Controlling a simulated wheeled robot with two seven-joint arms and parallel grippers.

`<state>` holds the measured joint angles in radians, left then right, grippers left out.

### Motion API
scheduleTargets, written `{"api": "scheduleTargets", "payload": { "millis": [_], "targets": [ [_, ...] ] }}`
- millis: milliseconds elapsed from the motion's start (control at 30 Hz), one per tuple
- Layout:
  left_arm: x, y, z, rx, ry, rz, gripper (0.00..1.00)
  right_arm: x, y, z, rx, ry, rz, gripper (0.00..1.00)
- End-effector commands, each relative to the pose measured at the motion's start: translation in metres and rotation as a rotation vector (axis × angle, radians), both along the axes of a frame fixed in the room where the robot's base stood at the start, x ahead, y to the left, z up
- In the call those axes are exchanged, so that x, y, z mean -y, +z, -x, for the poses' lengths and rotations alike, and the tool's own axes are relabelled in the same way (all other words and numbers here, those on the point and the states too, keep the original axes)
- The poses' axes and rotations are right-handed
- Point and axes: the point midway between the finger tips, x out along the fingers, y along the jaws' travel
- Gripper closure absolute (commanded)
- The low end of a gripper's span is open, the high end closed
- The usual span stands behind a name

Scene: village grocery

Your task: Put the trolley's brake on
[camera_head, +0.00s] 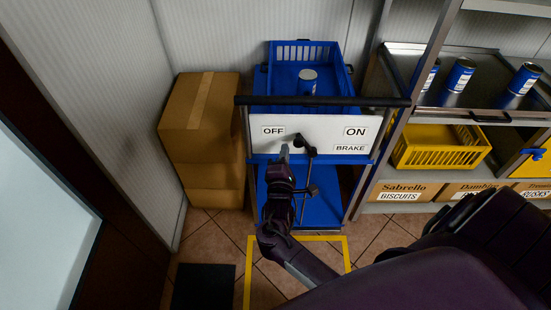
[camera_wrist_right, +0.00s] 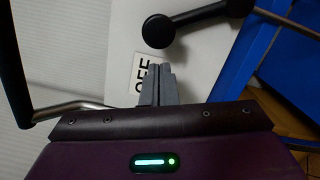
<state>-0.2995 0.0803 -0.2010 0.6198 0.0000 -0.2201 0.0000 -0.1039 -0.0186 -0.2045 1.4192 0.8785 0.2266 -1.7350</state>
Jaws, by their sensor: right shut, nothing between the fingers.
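The blue trolley (camera_head: 320,210) stands against the back wall with a white brake panel (camera_head: 330,135) below its black handle bar (camera_head: 325,101). The panel reads OFF at left, and ON above BRAKE at right. A black brake lever (camera_head: 307,147) with a round knob leans left, toward the OFF side. My right gripper (camera_head: 284,152) is shut and empty, just left of the lever. In the right wrist view, the gripper's fingertips (camera_wrist_right: 160,70) partly cover the OFF label (camera_wrist_right: 142,72). The lever's knob (camera_wrist_right: 158,31) is just beyond the fingertips, apparently apart. My left gripper is out of view.
Stacked cardboard boxes (camera_head: 202,105) stand left of the trolley. A metal shelf with blue cans (camera_head: 460,75) and a yellow crate (camera_head: 440,150) is at right. A blue crate (camera_head: 335,75) with a can sits on the trolley. Yellow tape (camera_head: 249,270) marks the tiled floor in front.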

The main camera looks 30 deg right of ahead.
Motion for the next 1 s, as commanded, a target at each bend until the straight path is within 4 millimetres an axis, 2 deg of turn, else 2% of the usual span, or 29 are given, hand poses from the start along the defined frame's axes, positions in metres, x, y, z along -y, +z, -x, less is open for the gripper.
{"api": "scheduleTargets", "payload": {
  "millis": [167,567,1000],
  "targets": [
    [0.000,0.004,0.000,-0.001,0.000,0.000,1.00,0.009,0.004,0.004,0.001,-0.001,-0.001,1.00],
    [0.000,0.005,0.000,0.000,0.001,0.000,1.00,0.009,0.004,0.004,0.002,0.000,-0.005,1.00],
    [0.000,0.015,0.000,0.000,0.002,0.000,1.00,0.014,0.010,0.007,0.040,0.000,-0.067,1.00]
  ]
}}
